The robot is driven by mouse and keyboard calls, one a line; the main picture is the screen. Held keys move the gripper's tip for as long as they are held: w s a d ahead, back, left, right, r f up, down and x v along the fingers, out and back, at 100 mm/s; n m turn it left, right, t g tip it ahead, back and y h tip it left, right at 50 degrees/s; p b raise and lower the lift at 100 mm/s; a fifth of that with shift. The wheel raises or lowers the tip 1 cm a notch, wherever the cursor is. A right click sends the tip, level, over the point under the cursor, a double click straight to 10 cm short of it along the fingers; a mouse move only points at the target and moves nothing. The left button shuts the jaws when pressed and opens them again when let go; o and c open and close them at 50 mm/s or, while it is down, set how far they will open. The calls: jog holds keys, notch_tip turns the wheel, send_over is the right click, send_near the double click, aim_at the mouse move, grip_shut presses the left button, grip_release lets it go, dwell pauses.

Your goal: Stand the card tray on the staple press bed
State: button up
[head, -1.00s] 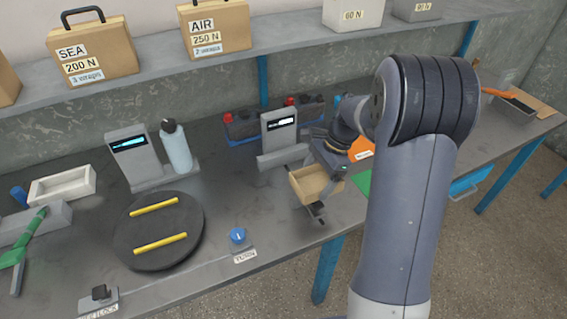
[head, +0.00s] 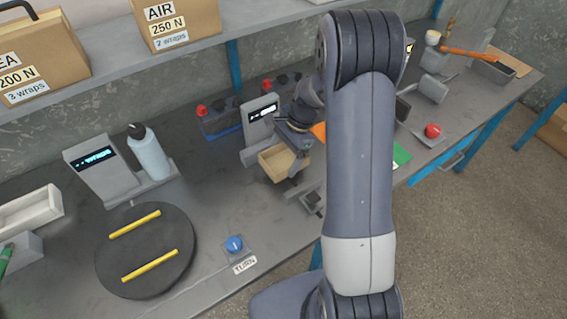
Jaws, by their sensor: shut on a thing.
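The card tray, a small open tan box (head: 284,160), is in my gripper (head: 297,150), near the middle of the head view. My gripper is shut on its right side; the fingertips are mostly hidden. The tray is held in front of the grey device with a lit screen (head: 262,125), seemingly above the bench. I cannot tell for sure which thing is the staple press. A grey machine (head: 432,88) with a red knob (head: 432,131) in front stands right of my arm. Its bed is not clear to see.
A black turntable with yellow strips (head: 146,250), a blue TURN knob (head: 234,244) and a bottle (head: 149,152) stand on the left of the bench. A dark clamp-like part (head: 310,200) is just below the tray. My arm hides the bench's middle right.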

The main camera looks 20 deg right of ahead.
aim_at(285, 163)
jog(key=shift+f, duration=1.8)
jog(key=shift+f, duration=0.1)
jog(key=o, duration=0.9)
